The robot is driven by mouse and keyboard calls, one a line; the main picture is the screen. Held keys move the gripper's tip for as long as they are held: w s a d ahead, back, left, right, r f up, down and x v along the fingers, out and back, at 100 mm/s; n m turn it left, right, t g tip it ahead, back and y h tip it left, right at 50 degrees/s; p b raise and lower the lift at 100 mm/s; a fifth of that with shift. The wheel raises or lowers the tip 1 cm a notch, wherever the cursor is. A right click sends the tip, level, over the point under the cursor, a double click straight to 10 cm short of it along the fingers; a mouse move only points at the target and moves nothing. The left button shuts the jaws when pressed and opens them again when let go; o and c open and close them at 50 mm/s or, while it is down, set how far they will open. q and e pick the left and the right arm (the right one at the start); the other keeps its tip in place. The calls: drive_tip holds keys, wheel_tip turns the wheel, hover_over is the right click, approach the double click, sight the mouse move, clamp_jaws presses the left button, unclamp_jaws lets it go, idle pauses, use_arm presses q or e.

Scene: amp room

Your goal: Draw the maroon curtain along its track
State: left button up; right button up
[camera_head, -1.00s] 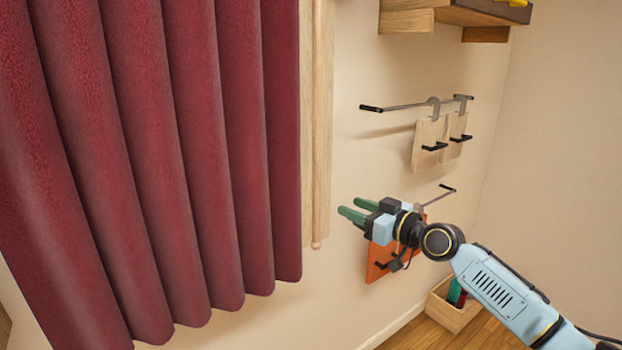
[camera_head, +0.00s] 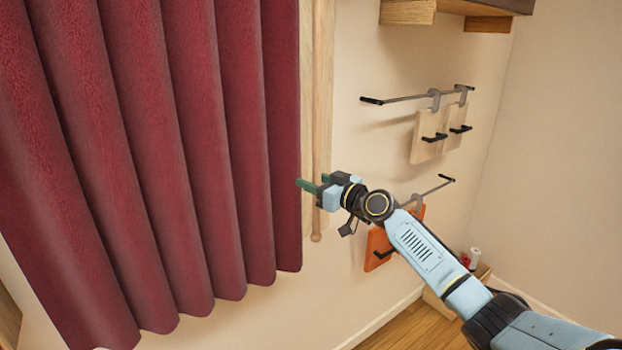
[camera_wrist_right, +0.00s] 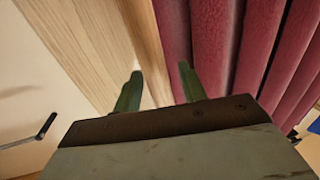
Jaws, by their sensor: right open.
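The maroon curtain (camera_head: 170,160) hangs in deep folds across the left half of the head view. Its right edge lies beside a pale wooden frame post. The track is out of view above. My right gripper (camera_head: 303,187) is open and empty, its green fingers pointing left at the curtain's right edge. In the right wrist view the curtain (camera_wrist_right: 225,45) fills the upper right, and the open fingers (camera_wrist_right: 160,85) stand before the wood and the curtain's edge. I cannot tell whether a finger touches the cloth. My left gripper is not in view.
A wooden post (camera_head: 318,90) with a thin rod runs down beside the curtain. Wall rails hold wooden boards (camera_head: 428,138) and an orange board (camera_head: 378,248) to the right. A shelf (camera_head: 450,12) is above. A box with small items stands on the floor at lower right.

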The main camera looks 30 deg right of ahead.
drive_tip(key=shift+w+a, duration=0.2)
drive_tip(key=shift+w, duration=0.3)
clamp_jaws()
